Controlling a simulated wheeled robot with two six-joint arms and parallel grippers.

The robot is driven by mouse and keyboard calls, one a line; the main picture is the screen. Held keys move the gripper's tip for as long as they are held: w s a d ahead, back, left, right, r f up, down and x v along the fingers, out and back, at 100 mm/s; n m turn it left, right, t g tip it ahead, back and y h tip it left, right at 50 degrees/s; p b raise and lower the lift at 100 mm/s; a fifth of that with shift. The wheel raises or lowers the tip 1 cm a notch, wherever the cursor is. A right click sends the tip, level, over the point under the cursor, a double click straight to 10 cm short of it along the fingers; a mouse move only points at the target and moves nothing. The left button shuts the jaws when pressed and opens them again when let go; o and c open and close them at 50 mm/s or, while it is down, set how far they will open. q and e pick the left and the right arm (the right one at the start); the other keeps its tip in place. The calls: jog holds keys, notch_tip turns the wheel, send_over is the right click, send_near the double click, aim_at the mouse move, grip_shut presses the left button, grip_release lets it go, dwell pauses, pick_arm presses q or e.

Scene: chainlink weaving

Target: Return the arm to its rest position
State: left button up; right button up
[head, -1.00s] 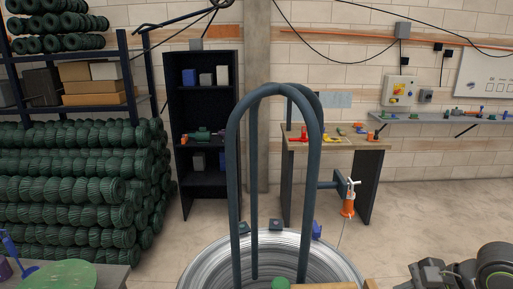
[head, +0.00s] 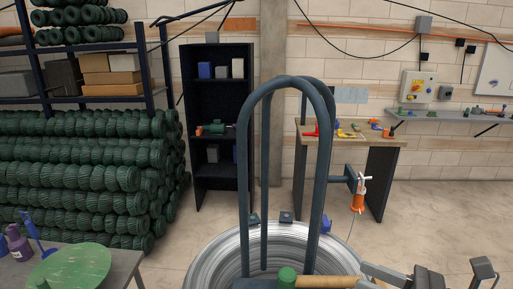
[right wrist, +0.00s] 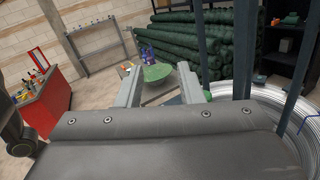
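My right gripper (head: 364,275) is at the lower right of the head view, beside the wire coil (head: 203,262) and partly cut off by the bottom edge. In the right wrist view its two fingers (right wrist: 160,86) stand apart with nothing between them. They point toward a table with a green disc (right wrist: 157,73) some way beyond. My left gripper is in neither view.
Dark bent tubes (head: 323,170) rise over the coil, close to my right gripper. A tan wooden bar (head: 330,282) and a green knob (head: 287,275) lie in front. A green disc (head: 75,268) is on the left table. A workbench (head: 345,135) and red cabinet (right wrist: 47,103) stand farther off.

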jog(key=w+d+m+t+h, duration=0.1)
jog(key=d+m+t+h, duration=0.45)
jog(key=m, duration=0.65)
jog(key=w+d+m+t+h, duration=0.2)
jog(key=d+m+t+h, duration=0.4)
jog(key=m, duration=0.7)
jog(key=s+d+f+m+g+h, duration=0.2)
jog(key=d+f+m+g+h, duration=0.1)
jog(key=f+m+h, duration=0.3)
jog(key=s+d+f+m+g+h, duration=0.3)
jog(key=f+m+g+h, duration=0.15)
jog(key=f+m, duration=0.35)
jog(key=s+a+f+m+g+y, duration=0.2)
jog(key=s+a+f+m+g, duration=0.25)
jog(key=s+f, duration=0.35)
jog(key=s+a+f+m+g+y, duration=0.2)
jog(key=s+a+f+m+g, duration=0.1)
jog(key=s+f+g, duration=0.4)
jog(key=s+a+f+b+x, duration=0.1)
jog(key=s+x, duration=0.2)
jog(key=x, duration=1.1)
jog(key=s+a+b+x, duration=0.2)
jog(key=x, duration=1.2)
jog(key=s+a+f+y+b, duration=0.1)
jog(key=s+f+b, duration=0.1)
jog(key=s+f, duration=1.3)
notch_tip(320, 180, down, 2)
jog(key=shift+f+g, duration=0.2)
jog(key=shift+g, duration=0.25)
